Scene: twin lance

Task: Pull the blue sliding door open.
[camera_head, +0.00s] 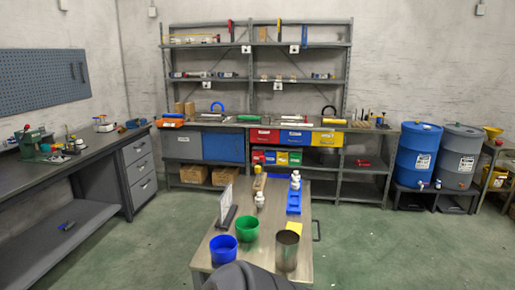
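The blue sliding door (223,147) is a flat panel in the front of the long bench at the back wall. It sits to the right of a grey panel (183,145) of about the same size. The blue panel looks flush beneath the bench top, and no gap beside it can be made out at this size. Neither of my grippers can be made out in the head view. A dark rounded shape at the bottom centre hides part of the near table edge.
A narrow metal table (266,233) stands between me and the bench. It holds a blue cup (224,249), a green cup (247,229) and a metal cylinder (287,250). A workbench (98,152) runs along the left. Green floor is clear on both sides of the table.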

